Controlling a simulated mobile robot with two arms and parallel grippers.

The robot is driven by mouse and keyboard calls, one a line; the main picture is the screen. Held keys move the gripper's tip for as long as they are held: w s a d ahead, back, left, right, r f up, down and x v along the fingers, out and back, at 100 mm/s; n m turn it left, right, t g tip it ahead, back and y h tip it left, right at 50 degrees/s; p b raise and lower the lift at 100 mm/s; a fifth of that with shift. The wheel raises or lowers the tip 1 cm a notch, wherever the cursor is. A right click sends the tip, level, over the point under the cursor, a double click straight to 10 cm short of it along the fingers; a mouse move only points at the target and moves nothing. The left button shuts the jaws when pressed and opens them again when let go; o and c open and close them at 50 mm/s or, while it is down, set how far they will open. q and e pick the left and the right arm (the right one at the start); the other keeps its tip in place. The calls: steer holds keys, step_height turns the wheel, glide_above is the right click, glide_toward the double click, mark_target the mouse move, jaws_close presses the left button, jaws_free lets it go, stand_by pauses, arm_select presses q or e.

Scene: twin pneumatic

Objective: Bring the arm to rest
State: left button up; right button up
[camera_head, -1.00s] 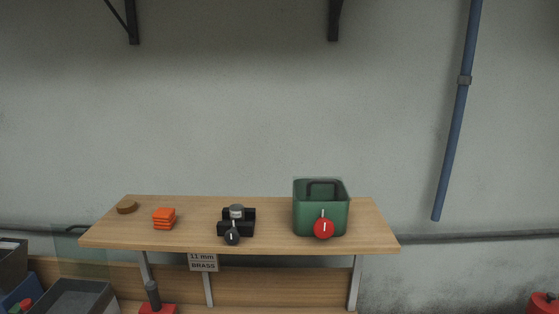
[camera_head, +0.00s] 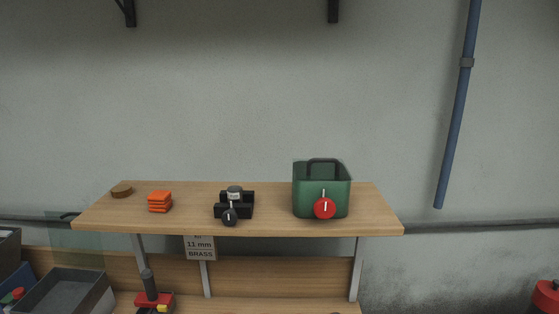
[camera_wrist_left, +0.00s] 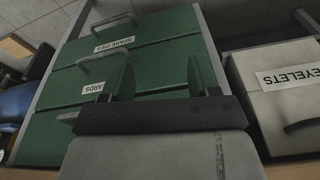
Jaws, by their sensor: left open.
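My left gripper (camera_wrist_left: 160,85) shows in the left wrist view with its two green fingers spread apart and nothing between them. It is in front of a green drawer cabinet (camera_wrist_left: 150,55) with metal handles; one drawer label reads "SPARE DIES". I cannot tell whether the fingers touch the cabinet. Neither arm shows in the head view, and my right gripper is in no view.
A wooden shelf (camera_head: 300,226) carries a green caddy (camera_head: 307,198), a black device (camera_head: 249,197), orange blocks (camera_head: 160,200) and a brown disc (camera_head: 121,191). A grey bin (camera_head: 70,293) stands lower left. A pale "EYELETS" drawer (camera_wrist_left: 288,100) is right of the gripper.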

arm_select(q)
steer(key=s+a+f+b, duration=0.1)
steer(key=s+f+b, duration=0.1)
steer(key=s+f, duration=0.6)
steer(key=s+a+f+g+b, duration=0.1)
steer(key=s+a+f+b, duration=0.1)
steer(key=s+f, duration=0.6)
step_height(320, 180, down, 7)
steer(key=shift+s+r, duration=0.2)
steer(key=shift+s, duration=0.15)
steer(key=shift+c, duration=0.2)
